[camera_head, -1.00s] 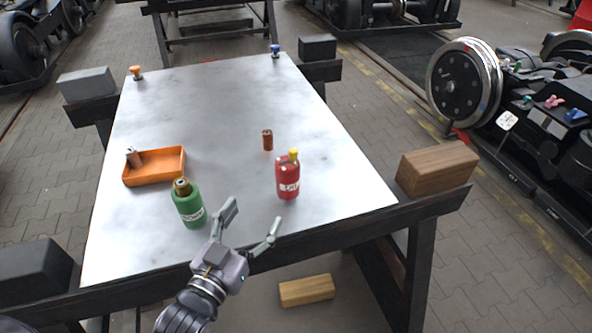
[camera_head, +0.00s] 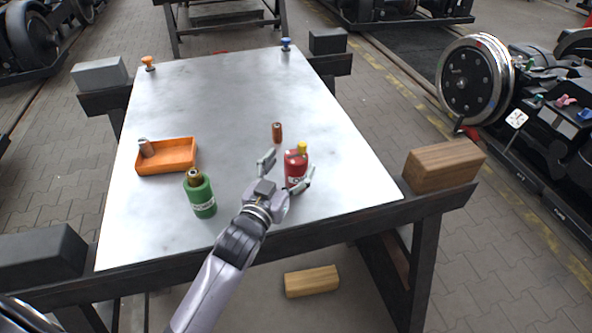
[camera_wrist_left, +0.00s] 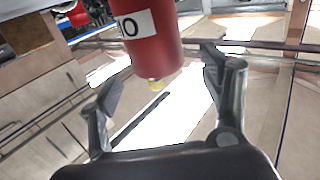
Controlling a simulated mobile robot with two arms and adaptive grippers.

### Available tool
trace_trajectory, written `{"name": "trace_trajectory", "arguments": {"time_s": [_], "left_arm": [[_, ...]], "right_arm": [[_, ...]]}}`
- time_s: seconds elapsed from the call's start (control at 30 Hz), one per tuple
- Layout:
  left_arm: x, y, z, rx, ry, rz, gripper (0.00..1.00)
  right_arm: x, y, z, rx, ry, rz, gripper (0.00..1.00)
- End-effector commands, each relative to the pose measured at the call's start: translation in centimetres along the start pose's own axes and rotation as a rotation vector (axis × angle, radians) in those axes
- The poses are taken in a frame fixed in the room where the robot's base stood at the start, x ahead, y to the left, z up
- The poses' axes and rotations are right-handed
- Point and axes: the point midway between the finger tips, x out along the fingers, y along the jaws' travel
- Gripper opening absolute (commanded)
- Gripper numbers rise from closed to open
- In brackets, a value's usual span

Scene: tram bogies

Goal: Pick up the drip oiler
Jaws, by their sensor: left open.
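A red bottle with a yellow cap and a white label (camera_head: 297,167) stands upright near the front right of the light tabletop; which item is the drip oiler I cannot tell for certain. My left gripper (camera_head: 288,165) is open, with its fingers to either side of the red bottle's near side. In the left wrist view the red bottle (camera_wrist_left: 152,45) appears upside down between the spread fingers, with gaps on both sides. A green bottle (camera_head: 201,197) stands to the left. A small copper-brown cylinder (camera_head: 277,132) stands behind the red bottle. My right gripper is not in view.
An orange tray (camera_head: 166,168) with a small brownish cylinder (camera_head: 146,148) in it sits at the left. Orange (camera_head: 149,63) and blue (camera_head: 286,44) small items stand at the far corners. Wooden block (camera_head: 445,165) lies on the right beam. The table's middle is clear.

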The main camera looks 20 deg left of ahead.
Motion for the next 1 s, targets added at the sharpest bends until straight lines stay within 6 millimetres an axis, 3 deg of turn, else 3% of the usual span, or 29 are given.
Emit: {"name": "trace_trajectory", "arguments": {"time_s": [0.2, 0.5, 1.0], "left_arm": [[3.2, 0.1, 0.0, -0.002, 0.001, 0.000, 0.71], [3.7, 0.1, 0.1, -0.001, 0.000, 0.001, 0.71], [3.7, 0.1, 0.1, -0.001, 0.000, 0.001, 0.38]], "right_arm": [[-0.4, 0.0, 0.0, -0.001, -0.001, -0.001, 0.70], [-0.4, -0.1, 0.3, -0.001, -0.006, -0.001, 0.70], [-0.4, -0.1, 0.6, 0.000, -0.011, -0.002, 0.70]]}}
